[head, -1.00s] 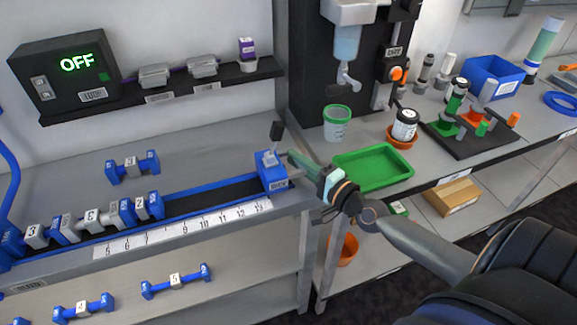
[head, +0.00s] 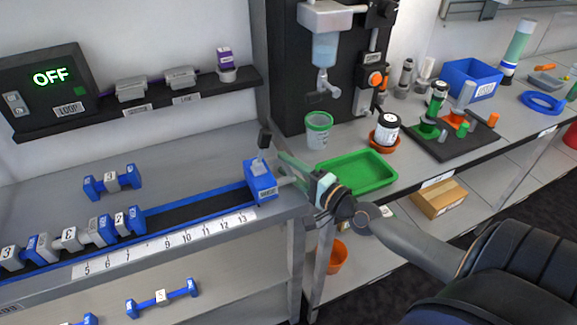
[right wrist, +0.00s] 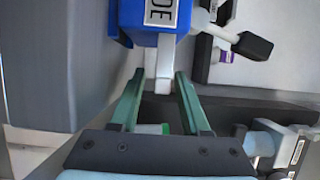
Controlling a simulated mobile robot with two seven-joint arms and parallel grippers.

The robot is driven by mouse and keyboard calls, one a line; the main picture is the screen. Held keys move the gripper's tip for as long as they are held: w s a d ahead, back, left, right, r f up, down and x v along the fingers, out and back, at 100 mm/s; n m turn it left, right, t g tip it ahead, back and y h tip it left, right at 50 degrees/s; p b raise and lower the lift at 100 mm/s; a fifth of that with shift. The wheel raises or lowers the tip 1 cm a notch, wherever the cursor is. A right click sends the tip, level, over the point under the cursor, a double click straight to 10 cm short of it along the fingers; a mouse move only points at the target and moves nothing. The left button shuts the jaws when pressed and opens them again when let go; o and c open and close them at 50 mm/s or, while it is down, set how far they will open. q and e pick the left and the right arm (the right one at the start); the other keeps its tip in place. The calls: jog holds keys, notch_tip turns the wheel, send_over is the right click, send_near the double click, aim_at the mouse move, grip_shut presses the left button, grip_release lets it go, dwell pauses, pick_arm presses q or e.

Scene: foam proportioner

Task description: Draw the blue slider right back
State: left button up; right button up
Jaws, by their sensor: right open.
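The blue slider (head: 261,182) is a block with a dark-knobbed lever on top. It sits at the right end of the blue-edged rail (head: 190,203), beside the 13 end of the number scale. In the right wrist view the slider (right wrist: 150,20) is straight ahead, with a pale tab (right wrist: 165,72) sticking out toward me. My right gripper (head: 284,170) is at the slider's right side. Its two green fingers are open, one on each side of the tab, as the right wrist view shows (right wrist: 161,76); I cannot tell whether either touches it. My left gripper is out of view.
Several blue-and-grey blocks (head: 68,238) line the rail's left part. A green tray (head: 357,172) and a green-rimmed cup (head: 318,130) stand close to my right gripper. A shelf (head: 140,105) runs along the wall behind. The rail's middle is clear.

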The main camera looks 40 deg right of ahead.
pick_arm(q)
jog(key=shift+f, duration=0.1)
pick_arm(e)
jog(key=shift+s+f, duration=0.1)
jog(key=shift+s, duration=0.4)
pick_arm(q)
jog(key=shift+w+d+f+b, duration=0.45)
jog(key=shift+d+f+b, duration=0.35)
jog(key=shift+b, duration=0.75)
pick_arm(e)
jog(key=s+d, duration=0.2)
jog(key=s, duration=0.9)
jog(key=shift+s, duration=0.15)
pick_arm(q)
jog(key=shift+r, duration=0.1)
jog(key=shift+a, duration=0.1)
pick_arm(e)
jog(key=shift+a, duration=0.1)
